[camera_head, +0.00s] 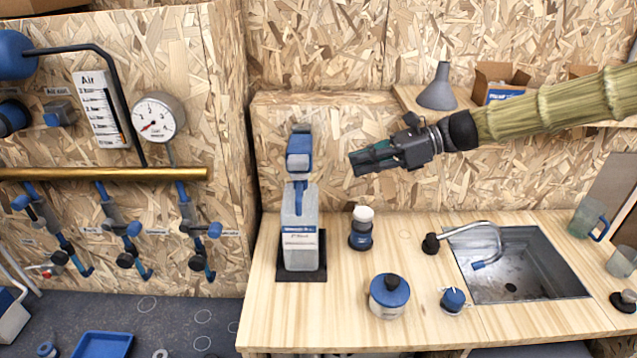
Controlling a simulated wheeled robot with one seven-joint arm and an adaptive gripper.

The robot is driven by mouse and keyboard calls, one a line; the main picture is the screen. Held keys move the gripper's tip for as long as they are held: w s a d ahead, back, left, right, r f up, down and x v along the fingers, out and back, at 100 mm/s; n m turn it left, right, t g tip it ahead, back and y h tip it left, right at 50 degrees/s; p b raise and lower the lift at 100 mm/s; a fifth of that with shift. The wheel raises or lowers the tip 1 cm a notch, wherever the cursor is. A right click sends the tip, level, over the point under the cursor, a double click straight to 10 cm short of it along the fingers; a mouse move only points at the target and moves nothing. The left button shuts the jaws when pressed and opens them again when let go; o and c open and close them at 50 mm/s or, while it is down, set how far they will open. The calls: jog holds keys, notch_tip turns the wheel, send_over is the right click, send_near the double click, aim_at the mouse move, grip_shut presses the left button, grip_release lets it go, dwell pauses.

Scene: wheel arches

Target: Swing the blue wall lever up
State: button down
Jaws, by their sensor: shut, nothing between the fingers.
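A blue lever-like part (299,148) with a grey top stands in front of the wood-chip wall, left of centre. A narrow blue stem runs down from it to a grey box unit (300,238) with a white label and a black base on the bench. I cannot tell whether the blue part is fixed to the wall or to this unit. My gripper (356,164) is shut and empty, pointing left. In the picture it is right of the blue part, with a gap between them.
Several blue-handled valves (125,229) hang under a brass pipe (105,174) on the left wall. The wooden bench (405,235) holds a white-topped bottle (361,228), a blue-lidded jar (389,296) and a sink (520,266) with a tap. A funnel (437,90) stands on the shelf.

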aim_at(300, 159)
jog(key=p+x, duration=0.2)
jog(key=x, duration=0.8)
jog(key=shift+f, duration=0.1)
jog(key=shift+p, duration=0.4)
